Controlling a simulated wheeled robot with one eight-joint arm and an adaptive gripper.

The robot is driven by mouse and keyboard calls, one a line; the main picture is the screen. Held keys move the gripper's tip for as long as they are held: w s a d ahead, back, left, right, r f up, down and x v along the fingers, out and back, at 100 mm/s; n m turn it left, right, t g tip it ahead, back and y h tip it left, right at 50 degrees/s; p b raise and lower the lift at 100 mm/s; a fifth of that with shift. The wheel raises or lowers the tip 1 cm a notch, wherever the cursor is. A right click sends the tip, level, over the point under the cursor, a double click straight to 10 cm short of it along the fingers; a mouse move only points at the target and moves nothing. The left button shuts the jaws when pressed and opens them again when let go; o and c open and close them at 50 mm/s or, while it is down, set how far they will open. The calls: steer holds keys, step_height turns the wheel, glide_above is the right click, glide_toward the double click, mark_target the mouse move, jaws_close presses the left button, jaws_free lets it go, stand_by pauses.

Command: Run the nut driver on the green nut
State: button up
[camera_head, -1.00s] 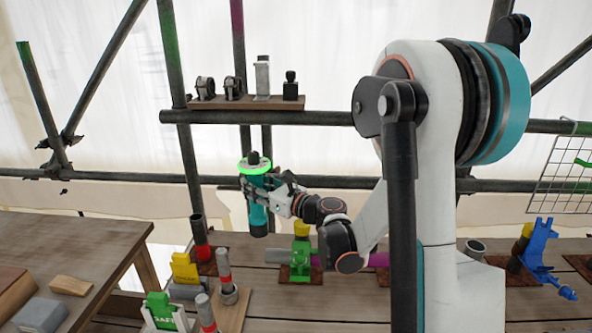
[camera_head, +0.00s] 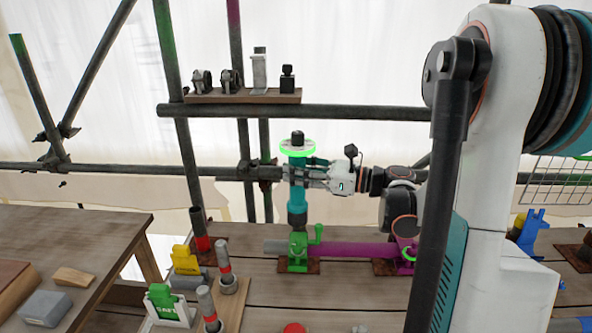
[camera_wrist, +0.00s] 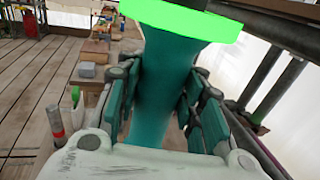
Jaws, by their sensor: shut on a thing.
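My gripper (camera_head: 303,177) is shut on the teal body of the nut driver (camera_head: 298,190), which is upright. The driver has a bright green ring and a black knob at its top and a dark socket at its lower end. In the wrist view the teal body (camera_wrist: 165,85) stands between my fingers. The socket end is right above the green clamp (camera_head: 299,250) on the bench and appears to meet its top. The green nut itself is hidden or too small to make out there.
A purple tube (camera_head: 350,250) runs right from the green clamp. A small shelf (camera_head: 245,96) with several fittings is above on the scaffold. Yellow and green tagged pieces (camera_head: 185,262) and red-banded posts (camera_head: 226,270) stand at the left. A blue clamp (camera_head: 530,232) is at the right.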

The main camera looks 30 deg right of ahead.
mark_target(297, 204)
steer(key=shift+f+b, duration=4.9)
steer(key=shift+f, duration=0.8)
steer(key=shift+s+f, duration=0.1)
steer(key=shift+f, duration=0.15)
steer(key=shift+r, duration=0.2)
steer(key=shift+r+p, duration=0.3)
steer(key=shift+r, duration=0.2)
steer(key=shift+r+p, duration=2.15)
steer(key=shift+r, duration=1.05)
steer(key=shift+f, duration=0.1)
